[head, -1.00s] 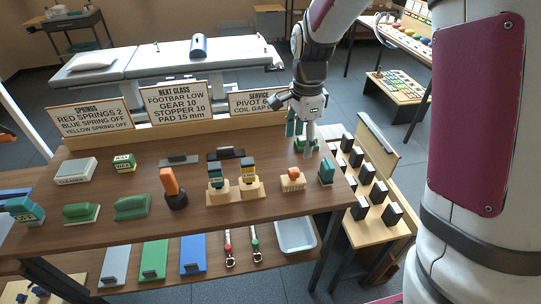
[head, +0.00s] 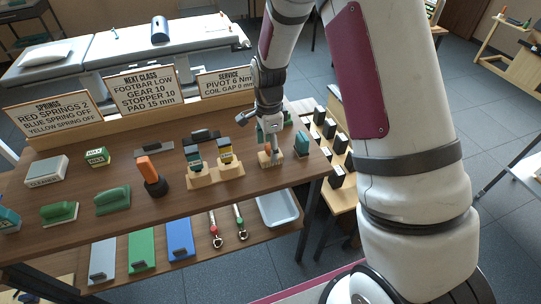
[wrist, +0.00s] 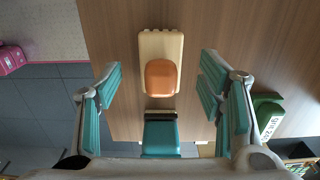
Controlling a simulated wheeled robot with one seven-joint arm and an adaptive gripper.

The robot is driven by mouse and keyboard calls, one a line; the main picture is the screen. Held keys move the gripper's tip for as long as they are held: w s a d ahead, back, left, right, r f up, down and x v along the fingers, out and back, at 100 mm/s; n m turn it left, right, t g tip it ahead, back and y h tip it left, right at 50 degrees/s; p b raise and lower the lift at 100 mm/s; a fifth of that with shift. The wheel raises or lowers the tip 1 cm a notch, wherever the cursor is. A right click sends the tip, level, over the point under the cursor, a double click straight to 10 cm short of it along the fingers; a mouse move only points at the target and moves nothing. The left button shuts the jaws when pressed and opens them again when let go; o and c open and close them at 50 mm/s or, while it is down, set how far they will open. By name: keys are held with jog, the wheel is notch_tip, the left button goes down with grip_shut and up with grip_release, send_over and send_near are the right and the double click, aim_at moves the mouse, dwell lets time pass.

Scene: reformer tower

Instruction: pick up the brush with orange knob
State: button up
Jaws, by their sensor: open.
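The brush with orange knob (head: 265,160) has a pale wooden block body and stands at the right end of the wooden table. In the wrist view its block (wrist: 160,45) and rounded orange knob (wrist: 161,78) show from above. My gripper (head: 270,142) is right above the brush, pointing down, and partly hides it in the head view. In the wrist view my gripper (wrist: 162,86) is open and empty, its teal-padded fingers apart on either side of the knob. Contact with the knob is not visible.
A teal item (head: 301,145) stands close to the right of the brush. A wooden stand (head: 215,176) with two small bottles is on its left. A black-based orange-handled tool (head: 152,172) is farther left. A light blue tray (head: 278,210) is on the lower shelf.

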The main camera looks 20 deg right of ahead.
jog(key=f, duration=0.4)
jog(key=shift+d, duration=0.2)
jog(key=shift+c, duration=0.3)
jog(key=c, duration=1.3)
jog(key=shift+w, duration=0.1)
jog(key=shift+c, duration=0.2)
jog(key=shift+r, duration=0.9)
jog(key=shift+s+d+r, duration=0.1)
jog(key=shift+s+r, duration=0.1)
jog(key=shift+r, duration=0.3)
jog(key=shift+s+d+r, duration=0.1)
jog(key=shift+s+r, duration=0.05)
jog(key=shift+r, duration=0.3)
jog(key=s+d, duration=0.2)
jog(key=s, duration=0.5)
jog(key=s+d+r, duration=0.1)
jog(key=s+d, duration=0.1)
jog(key=s, duration=0.5)
jog(key=shift+s+d+r+b, duration=0.15)
jog(key=shift+s+d+b, duration=0.15)
